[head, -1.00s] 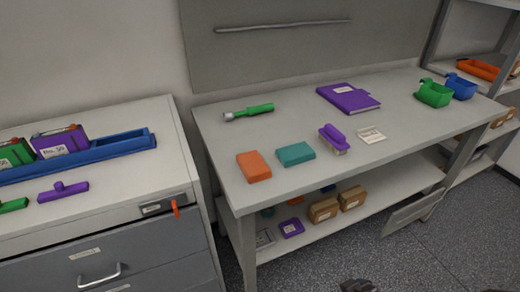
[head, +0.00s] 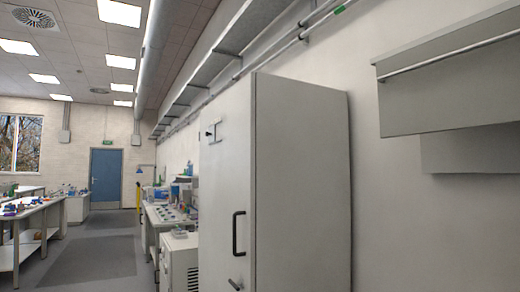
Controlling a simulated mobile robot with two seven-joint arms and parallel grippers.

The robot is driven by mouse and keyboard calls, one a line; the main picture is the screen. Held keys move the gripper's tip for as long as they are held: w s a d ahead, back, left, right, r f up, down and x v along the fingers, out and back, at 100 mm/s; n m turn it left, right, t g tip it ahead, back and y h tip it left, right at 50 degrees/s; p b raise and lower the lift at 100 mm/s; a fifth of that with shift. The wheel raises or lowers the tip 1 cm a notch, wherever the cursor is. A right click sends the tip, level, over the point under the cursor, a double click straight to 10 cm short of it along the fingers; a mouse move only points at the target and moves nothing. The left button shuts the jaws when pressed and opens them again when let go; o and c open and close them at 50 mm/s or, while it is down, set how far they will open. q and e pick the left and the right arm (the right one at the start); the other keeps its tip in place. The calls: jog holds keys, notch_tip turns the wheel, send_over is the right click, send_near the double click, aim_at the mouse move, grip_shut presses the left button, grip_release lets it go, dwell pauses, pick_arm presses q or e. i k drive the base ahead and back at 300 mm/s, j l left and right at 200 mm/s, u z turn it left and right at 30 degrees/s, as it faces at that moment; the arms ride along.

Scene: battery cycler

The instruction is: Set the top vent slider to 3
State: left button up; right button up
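A tall light grey cabinet (head: 300,180) stands right of centre in the head view, against the right wall. High on its door is a small metal fitting with a dark knob (head: 211,131), which may be the top vent slider. It is too small to read any scale or setting on it. Lower on the door are a dark vertical handle (head: 239,233) and a small dark lever (head: 236,284). Neither of my grippers is in view.
A white bench (head: 166,216) and a low white unit with a vented side (head: 180,262) stand left of the cabinet. A grey wall hood (head: 455,75) juts out at upper right. The aisle floor (head: 95,255) is clear towards a blue door (head: 105,178).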

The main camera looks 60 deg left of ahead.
aim_at(210, 134)
jog(key=u, duration=2.45)
jog(key=i+j+z, duration=0.15)
jog(key=z, duration=0.65)
jog(key=i+j+z, duration=0.35)
jog(key=j, duration=0.2)
jog(key=j+z, duration=0.15)
jog(key=i+j, duration=0.1)
jog(key=j, duration=0.35)
jog(key=i+j+z, duration=0.15)
jog(key=j, duration=0.3)
jog(key=i+j, duration=0.1)
jog(key=j, duration=0.35)
jog(key=i+j+z, duration=0.1)
jog(key=j, duration=0.4)
